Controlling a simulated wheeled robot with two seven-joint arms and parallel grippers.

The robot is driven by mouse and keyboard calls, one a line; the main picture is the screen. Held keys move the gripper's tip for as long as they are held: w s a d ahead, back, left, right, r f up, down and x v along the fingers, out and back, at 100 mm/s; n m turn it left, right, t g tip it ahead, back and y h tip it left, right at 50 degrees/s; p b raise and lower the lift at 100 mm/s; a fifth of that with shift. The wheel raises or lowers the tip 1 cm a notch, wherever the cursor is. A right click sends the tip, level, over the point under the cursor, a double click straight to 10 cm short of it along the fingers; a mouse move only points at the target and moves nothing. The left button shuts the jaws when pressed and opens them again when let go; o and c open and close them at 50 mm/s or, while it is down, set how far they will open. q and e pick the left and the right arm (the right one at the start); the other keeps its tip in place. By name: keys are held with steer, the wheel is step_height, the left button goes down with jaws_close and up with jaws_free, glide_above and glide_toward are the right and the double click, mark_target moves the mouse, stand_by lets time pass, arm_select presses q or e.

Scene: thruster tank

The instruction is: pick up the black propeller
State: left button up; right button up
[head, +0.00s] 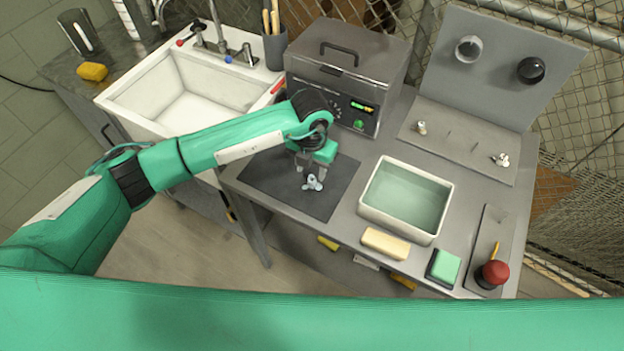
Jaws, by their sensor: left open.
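I cannot make out a clear black propeller. A small pale blue-grey propeller-like piece (313,183) lies on the dark mat (267,181). My left gripper (312,173) points down right over this piece, open, with its fingertips close above or around it; I cannot tell whether they touch it. A black round part (531,70) sits on the upright grey panel (490,85), beside a clear and white round part (468,49); I cannot tell whether either holds a propeller. A silvery propeller-like piece (500,160) is on the panel's base. My right gripper is out of view.
A white tank of water (447,207) stands right of the mat. A metal heater box (347,60) stands behind the mat, with a white sink (143,88) left.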

mark_target(311, 177)
arm_select(q)
steer(key=shift+f+p, duration=0.3)
steer(key=shift+p, duration=0.05)
step_height(311, 177, down, 3)
steer(key=shift+w+f+p, duration=0.15)
steer(key=shift+p, duration=0.8)
steer(key=shift+f, duration=0.6)
jaws_close()
